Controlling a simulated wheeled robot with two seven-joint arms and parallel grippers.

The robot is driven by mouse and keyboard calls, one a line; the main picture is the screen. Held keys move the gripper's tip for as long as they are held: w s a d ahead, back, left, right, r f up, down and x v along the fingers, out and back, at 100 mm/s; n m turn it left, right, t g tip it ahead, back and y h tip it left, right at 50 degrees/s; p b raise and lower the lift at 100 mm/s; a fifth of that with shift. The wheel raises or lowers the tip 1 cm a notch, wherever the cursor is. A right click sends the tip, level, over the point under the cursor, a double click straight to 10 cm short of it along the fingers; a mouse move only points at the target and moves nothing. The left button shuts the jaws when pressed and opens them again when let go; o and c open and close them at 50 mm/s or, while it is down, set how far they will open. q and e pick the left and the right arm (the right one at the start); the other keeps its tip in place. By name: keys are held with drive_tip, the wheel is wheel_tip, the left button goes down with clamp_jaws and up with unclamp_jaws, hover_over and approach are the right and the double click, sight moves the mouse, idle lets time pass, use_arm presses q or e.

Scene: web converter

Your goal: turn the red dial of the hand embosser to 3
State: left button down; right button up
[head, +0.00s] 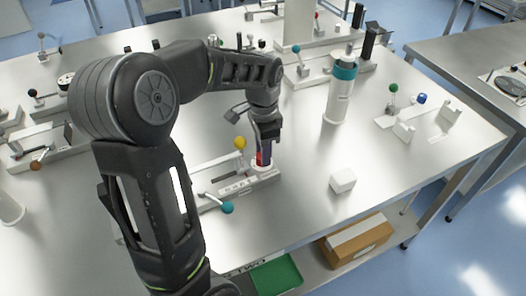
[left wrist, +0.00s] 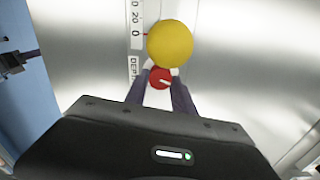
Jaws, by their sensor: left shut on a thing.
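The hand embosser (head: 245,183) is a low, pale device on the steel table, with a yellow ball knob (head: 240,143) and a teal ball knob (head: 227,208). My left gripper (head: 263,158) points down at its right end, shut on the red dial (head: 261,160). In the left wrist view the red dial (left wrist: 160,78) sits between the two fingertips, with a pale mark on its face. The yellow knob (left wrist: 170,46) partly covers the area just beyond it. A scale strip with printed digits (left wrist: 136,20) shows beside it. The dial's setting cannot be read. My right gripper is not in view.
A white block (head: 342,180) lies to the right of the embosser. A white cylinder with a teal top (head: 340,92) stands behind it. Other devices with ball knobs stand at the back and left. The table front right is clear. A cardboard box (head: 357,240) and green tray (head: 277,274) are below.

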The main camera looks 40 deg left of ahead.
use_arm(q)
drive_tip(key=shift+m, duration=0.8)
drive_tip(key=c, duration=1.3)
unclamp_jaws()
drive_tip(key=shift+c, duration=0.2)
wheel_tip(320, 180, up, 8)
drive_tip(key=shift+f+b, duration=0.1)
drive_tip(key=shift+b, duration=0.35)
